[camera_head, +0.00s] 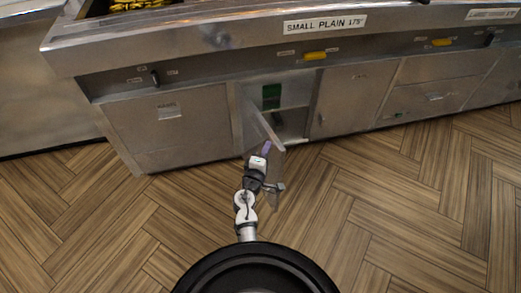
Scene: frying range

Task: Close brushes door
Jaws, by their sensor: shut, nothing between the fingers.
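The steel front of the frying range has an open compartment (285,105) with a green item inside, dark and partly hidden. A small door (268,128) stands swung out from the left side of this opening, its edge towards me. No label is readable on it, so I cannot tell for sure that it is the brushes door. My gripper (267,147) is low in front of the compartment, close to the door's outer edge. I cannot tell if it touches the door. The fingers look closed together, with nothing visible held.
A closed panel (160,125) lies left of the opening and another closed panel (350,98) lies right. The counter edge with a "SMALL PLAIN" label (325,25) overhangs above. The wooden floor (400,200) is clear to the right.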

